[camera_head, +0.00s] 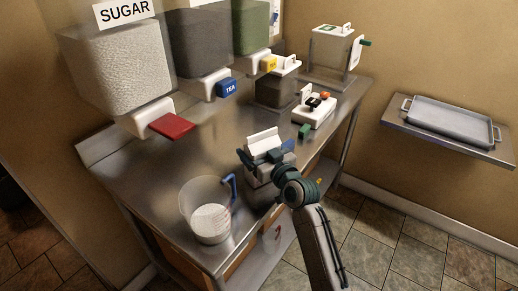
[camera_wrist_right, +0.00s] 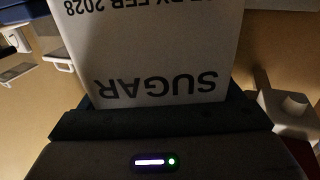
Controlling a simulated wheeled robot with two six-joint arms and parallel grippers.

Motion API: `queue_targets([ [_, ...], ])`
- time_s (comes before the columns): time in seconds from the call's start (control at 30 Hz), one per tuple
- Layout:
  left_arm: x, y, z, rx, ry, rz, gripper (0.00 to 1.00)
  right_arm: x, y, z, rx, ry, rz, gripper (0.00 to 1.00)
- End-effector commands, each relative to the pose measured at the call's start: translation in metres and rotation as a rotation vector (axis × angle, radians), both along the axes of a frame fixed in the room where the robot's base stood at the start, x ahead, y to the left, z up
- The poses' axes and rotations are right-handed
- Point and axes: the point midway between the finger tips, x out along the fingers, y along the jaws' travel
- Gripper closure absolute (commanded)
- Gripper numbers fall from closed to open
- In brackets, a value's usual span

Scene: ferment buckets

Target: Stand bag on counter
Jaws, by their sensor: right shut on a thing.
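A white bag (camera_head: 263,141) stands up out of my right gripper (camera_head: 266,158) above the front part of the steel counter (camera_head: 165,165). The right gripper is shut on it. In the right wrist view the bag (camera_wrist_right: 150,45) fills the middle, with the word SUGAR and a date printed upside down in that picture. The gripper's dark jaw lies across its lower edge there. In the head view the bag looks close to upright, and my gripper hides part of it. I cannot tell whether its base touches the counter. My left gripper is not in view.
A clear jug (camera_head: 208,212) with white contents and a blue handle stands at the counter's front left. Dispensers hang over the back, one labelled SUGAR (camera_head: 125,65) with a red lever. A small white device (camera_head: 314,112) stands farther right. A tray (camera_head: 450,118) lies on a wall shelf.

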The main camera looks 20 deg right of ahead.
Motion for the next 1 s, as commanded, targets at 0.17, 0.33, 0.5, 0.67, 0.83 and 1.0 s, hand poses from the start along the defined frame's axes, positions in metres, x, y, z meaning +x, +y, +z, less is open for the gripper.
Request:
queue_targets([
  [0.17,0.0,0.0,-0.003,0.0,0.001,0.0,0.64,0.0,0.0,-0.003,0.0,0.0,0.0,0.06],
  [0.33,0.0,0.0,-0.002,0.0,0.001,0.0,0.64,0.0,0.0,-0.003,0.0,0.0,0.0,0.0],
  [0.5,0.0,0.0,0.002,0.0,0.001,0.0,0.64,0.0,0.0,0.003,0.0,0.0,0.0,0.0],
  [0.67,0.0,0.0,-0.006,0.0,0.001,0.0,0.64,-0.024,-0.007,-0.003,-0.004,0.001,-0.001,0.0],
  [0.83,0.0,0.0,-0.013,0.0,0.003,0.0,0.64,-0.062,-0.017,-0.003,-0.005,0.002,0.0,0.0],
  [1.0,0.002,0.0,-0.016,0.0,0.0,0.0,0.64,-0.093,-0.026,-0.002,-0.005,0.002,0.001,0.0],
])
